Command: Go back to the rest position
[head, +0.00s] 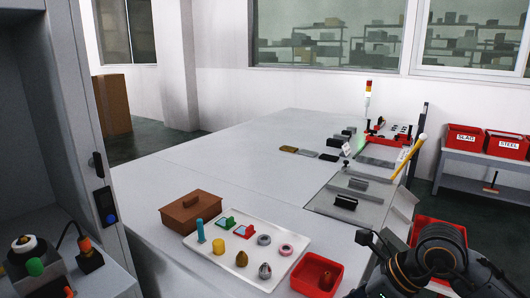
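My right arm and gripper (375,243) show at the bottom right, dark with thin orange rings. They are in front of the table's near right corner, and a small dark finger-like part points up and left. I cannot tell whether this gripper is open or shut, and no held object is visible. My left gripper is not in view.
A white tray (215,262) with several small parts lies on the grey table (225,160), between a brown box (191,212) and a red bin (317,275). The table's left and middle are clear. A cabinet (48,110) stands at the left.

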